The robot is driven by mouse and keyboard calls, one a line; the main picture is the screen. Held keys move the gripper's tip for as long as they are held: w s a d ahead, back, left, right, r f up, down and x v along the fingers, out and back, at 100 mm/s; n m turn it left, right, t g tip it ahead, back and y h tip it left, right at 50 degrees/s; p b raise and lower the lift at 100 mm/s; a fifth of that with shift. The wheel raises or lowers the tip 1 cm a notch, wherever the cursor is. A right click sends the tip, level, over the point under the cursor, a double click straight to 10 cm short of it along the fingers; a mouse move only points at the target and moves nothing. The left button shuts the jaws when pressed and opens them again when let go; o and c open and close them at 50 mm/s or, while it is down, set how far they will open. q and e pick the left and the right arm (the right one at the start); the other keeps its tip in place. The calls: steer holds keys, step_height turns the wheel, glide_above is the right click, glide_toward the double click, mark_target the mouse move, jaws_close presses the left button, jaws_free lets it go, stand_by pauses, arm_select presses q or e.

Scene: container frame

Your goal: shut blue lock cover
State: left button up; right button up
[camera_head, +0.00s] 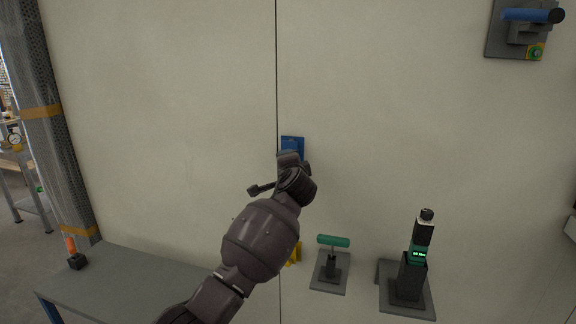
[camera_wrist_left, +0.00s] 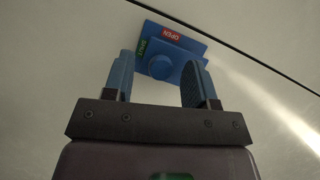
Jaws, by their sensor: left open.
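The blue lock cover (camera_head: 292,142) is on the pale wall panel, just right of the vertical seam. My left gripper (camera_head: 291,158) is in front of it and hides its lower part in the head view. In the left wrist view the blue cover (camera_wrist_left: 176,58) has a round blue knob, a red OPEN label and a green label. My left gripper (camera_wrist_left: 161,62) is open, with one finger on each side of the knob. I cannot tell whether the fingers touch it. My right gripper is not in view.
A green T-handle (camera_head: 333,241) and a dark upright device with a green display (camera_head: 408,264) stand at the lower right. A blue-handled fixture (camera_head: 524,33) is at the top right. A yellow part (camera_head: 295,254) shows behind my arm. A grey table (camera_head: 130,283) is at the lower left.

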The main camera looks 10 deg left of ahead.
arm_select(q)
steer(key=f+v, duration=0.1)
steer(key=v, duration=0.9)
steer(key=shift+s+d+r, duration=0.15)
steer(key=shift+s+r, duration=0.25)
steer(key=shift+r, duration=0.1)
steer(key=d+r+n+t+h, duration=0.2)
steer(key=d+r+t+h, duration=0.1)
steer(key=d+h, duration=0.15)
steer(key=s+a+f+n+g+h, duration=0.15)
steer(key=s+a+f+n, duration=0.35)
steer(key=f, duration=0.6)
steer(key=s+a+f+n+g+h, duration=0.15)
steer(key=s+a+f, duration=0.25)
steer(key=s+f, duration=0.55)
steer(key=s+a+f+n+g+y, duration=0.1)
steer(key=s+a+f, duration=0.3)
steer(key=s+f, duration=0.7)
steer(key=s+a+f+n+g+y, duration=0.1)
steer(key=s+a+f+g, duration=0.2)
steer(key=s+f, duration=0.8)
steer(key=shift+s+a, duration=0.4)
steer(key=shift+a, duration=0.3)
